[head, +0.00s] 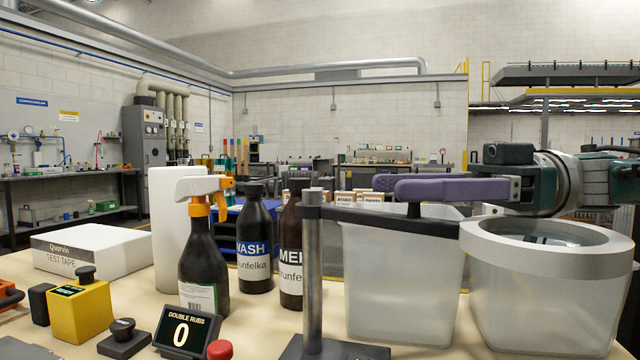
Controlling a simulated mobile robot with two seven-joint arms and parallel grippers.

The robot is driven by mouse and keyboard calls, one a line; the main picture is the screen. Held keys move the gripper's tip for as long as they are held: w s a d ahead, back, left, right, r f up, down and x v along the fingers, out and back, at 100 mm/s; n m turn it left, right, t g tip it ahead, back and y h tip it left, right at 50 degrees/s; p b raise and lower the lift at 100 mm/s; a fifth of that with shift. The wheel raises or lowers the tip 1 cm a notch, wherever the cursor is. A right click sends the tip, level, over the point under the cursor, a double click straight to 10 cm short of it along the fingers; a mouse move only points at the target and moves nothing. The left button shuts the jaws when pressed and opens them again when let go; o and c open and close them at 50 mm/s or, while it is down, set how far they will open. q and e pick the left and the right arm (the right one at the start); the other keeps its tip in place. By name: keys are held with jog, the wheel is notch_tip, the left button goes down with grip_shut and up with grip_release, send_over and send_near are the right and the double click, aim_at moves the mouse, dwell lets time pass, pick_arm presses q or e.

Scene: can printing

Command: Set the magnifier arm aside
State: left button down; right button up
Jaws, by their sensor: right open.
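The magnifier arm (358,217) is a dark horizontal bar on a grey upright post (313,275). It runs right to a pale, thick-rimmed round magnifier head (478,237), whose lens is above the right translucent tub (540,300). A short dark knob stands up from the bar. My right gripper (388,186) reaches in from the right with purple fingers pointing left, open, just above the bar. The near finger overlaps the top of the knob, so I cannot tell whether they touch. My left gripper is not in view.
Another translucent tub (400,285) stands behind the bar. Dark bottles (255,240) and an orange-headed spray bottle (203,260) stand left of the post. A rub counter (182,332), yellow block (80,312) and white test tape box (95,250) occupy the left bench.

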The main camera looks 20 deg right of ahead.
jog(key=s+d+b, duration=0.1)
jog(key=d+b, duration=0.3)
jog(key=d, duration=0.5)
jog(key=shift+s+d, duration=0.35)
jog(key=shift+s, duration=0.05)
